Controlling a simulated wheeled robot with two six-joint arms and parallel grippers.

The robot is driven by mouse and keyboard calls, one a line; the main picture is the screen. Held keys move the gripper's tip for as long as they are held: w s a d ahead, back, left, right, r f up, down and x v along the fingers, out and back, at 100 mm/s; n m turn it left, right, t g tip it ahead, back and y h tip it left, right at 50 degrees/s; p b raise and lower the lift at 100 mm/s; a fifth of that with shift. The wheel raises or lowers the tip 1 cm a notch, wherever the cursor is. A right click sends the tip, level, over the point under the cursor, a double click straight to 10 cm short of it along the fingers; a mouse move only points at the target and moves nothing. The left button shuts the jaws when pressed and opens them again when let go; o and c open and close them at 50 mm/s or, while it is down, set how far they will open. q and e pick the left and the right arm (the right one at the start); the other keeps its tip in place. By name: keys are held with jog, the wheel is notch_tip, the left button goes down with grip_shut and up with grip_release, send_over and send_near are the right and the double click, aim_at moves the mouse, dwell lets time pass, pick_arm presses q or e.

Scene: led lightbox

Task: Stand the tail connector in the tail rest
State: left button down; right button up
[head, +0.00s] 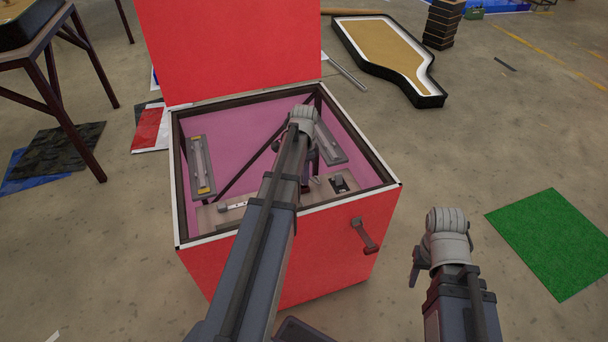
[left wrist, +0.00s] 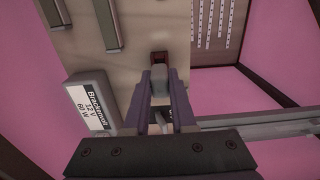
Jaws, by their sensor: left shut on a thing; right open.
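My left gripper (head: 306,178) reaches down inside the open red box, and its own fingers mostly hide what it holds. My right gripper (head: 416,268) is open and empty, outside the box to the right.
The box (head: 330,255) has a raised red lid (head: 230,50), a dark rim and a front handle (head: 365,236). Inside, a labelled power supply (left wrist: 91,105) lies left of my fingers. LED panels (head: 201,165) lean inside. A green mat (head: 560,240) lies on the floor at right.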

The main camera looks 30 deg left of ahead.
pick_arm(q)
jog(key=shift+f+b, duration=1.1)
jog(key=c, duration=0.7)
grip_release()
jog(key=shift+o, duration=0.2)
notch_tip(320, 180, up, 8)
jog(key=p, duration=0.8)
jog(key=shift+r, duration=0.15)
